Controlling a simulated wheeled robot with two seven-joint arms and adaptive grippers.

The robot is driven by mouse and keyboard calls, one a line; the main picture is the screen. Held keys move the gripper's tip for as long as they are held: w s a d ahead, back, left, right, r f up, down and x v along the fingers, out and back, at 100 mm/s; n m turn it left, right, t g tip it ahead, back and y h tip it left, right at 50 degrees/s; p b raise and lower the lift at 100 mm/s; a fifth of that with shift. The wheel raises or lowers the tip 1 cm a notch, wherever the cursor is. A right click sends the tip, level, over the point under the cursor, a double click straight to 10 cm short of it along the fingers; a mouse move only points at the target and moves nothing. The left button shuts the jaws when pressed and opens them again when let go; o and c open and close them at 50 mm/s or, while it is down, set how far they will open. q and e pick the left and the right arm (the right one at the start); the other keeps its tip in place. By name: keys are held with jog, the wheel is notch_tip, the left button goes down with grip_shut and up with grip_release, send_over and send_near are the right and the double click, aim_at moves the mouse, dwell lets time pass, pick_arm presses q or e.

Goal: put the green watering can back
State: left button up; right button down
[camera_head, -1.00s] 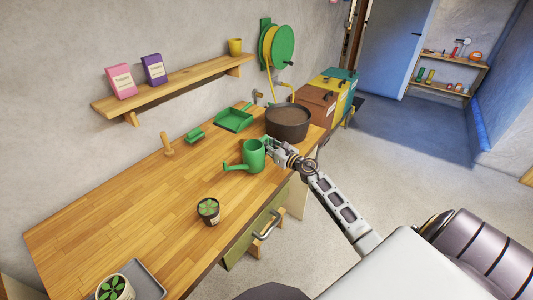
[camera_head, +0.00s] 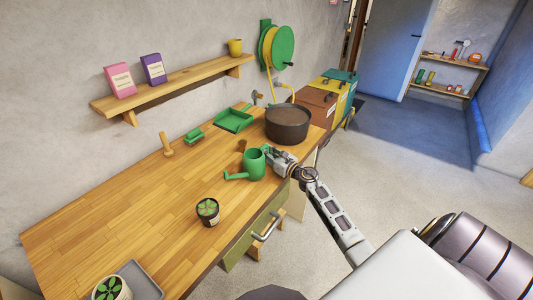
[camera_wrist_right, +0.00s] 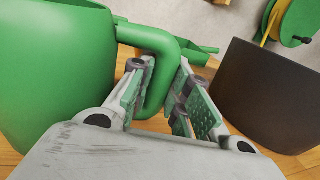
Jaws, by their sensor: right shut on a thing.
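The green watering can (camera_head: 254,165) is at the right part of the wooden workbench in the head view, upright, its spout pointing left. My right gripper (camera_head: 272,157) comes in from the right and is shut on its handle. In the right wrist view the can's body (camera_wrist_right: 50,75) fills the left side, and its handle (camera_wrist_right: 158,75) passes between the fingers of the gripper (camera_wrist_right: 160,95). I cannot tell whether the can's base touches the bench. My left gripper is not in view.
A dark round pot of soil (camera_head: 288,125) stands close behind the can; it also shows in the right wrist view (camera_wrist_right: 265,95). A potted seedling (camera_head: 207,212) stands near the front edge. A green dustpan (camera_head: 234,121) lies behind.

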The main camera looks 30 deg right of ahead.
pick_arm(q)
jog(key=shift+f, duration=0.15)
pick_arm(e)
jog(key=c, duration=1.3)
grip_release()
jog(key=shift+c, duration=0.2)
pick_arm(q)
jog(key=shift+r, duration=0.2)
pick_arm(e)
jog(key=shift+r, duration=0.1)
jog(key=shift+s+d, duration=0.15)
jog(key=shift+s, duration=0.6)
jog(key=shift+s+d+b, duration=0.25)
jog(key=shift+s, duration=1.1)
jog(key=shift+s+d+b, duration=0.3)
jog(key=shift+s, duration=1.05)
jog(key=shift+s+d+b, duration=0.25)
jog(key=shift+s, duration=1.1)
jog(key=shift+s+d, duration=0.15)
jog(key=shift+s, duration=0.65)
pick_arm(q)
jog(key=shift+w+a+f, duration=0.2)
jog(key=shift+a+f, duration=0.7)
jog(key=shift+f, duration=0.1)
pick_arm(e)
jog(key=shift+s, duration=0.3)
